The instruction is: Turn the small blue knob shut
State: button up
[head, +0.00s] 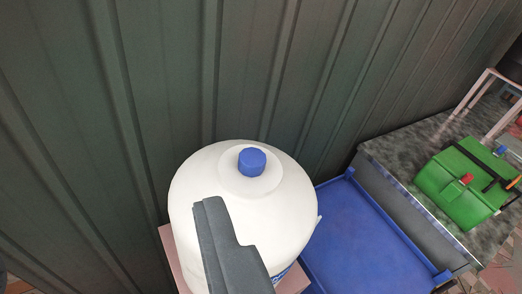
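A white rounded container (283,212) stands upright against the green wall. A small blue knob-like cap (252,162) sits on its top; I cannot tell whether it is the knob that the task names. My dark grey gripper (214,212) reaches up from the bottom of the head view, in front of the container, and hides part of its front. Its tip is below and left of the blue cap, apart from it in the picture. Only one dark shape of the gripper shows, so its opening is unclear. A small pale piece (318,221) juts from the container's right side.
The container stands on a pinkish support (170,240). A blue tray or bin (350,240) is close at its right. Further right, a green box (465,185) with a red part lies on a dark speckled surface (400,150). The ribbed green wall (240,70) closes off the back.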

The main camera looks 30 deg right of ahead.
jog(key=w+d+n+g+p, duration=0.2)
jog(key=w+d+g+p, duration=0.15)
jog(key=w+p, duration=0.2)
jog(key=w+d+n+g+p, duration=0.1)
jog(key=w+d+g+p, duration=0.1)
jog(key=w+d+p, duration=0.4)
jog(key=n+g+y+p, duration=0.3)
jog(key=n+g+p, duration=0.25)
jog(key=p, duration=0.45)
send_near(252, 157)
jog(key=shift+m, duration=0.45)
jog(key=shift+p+x, duration=1.25)
jog(key=shift+x, duration=3.1)
jog(key=shift+d, duration=0.15)
jog(key=shift+f, duration=0.1)
jog(key=c, duration=1)
jog(key=shift+o, duration=0.4)
jog(key=shift+a, duration=0.35)
jog(key=shift+d, duration=0.15)
jog(key=shift+c, duration=0.4)
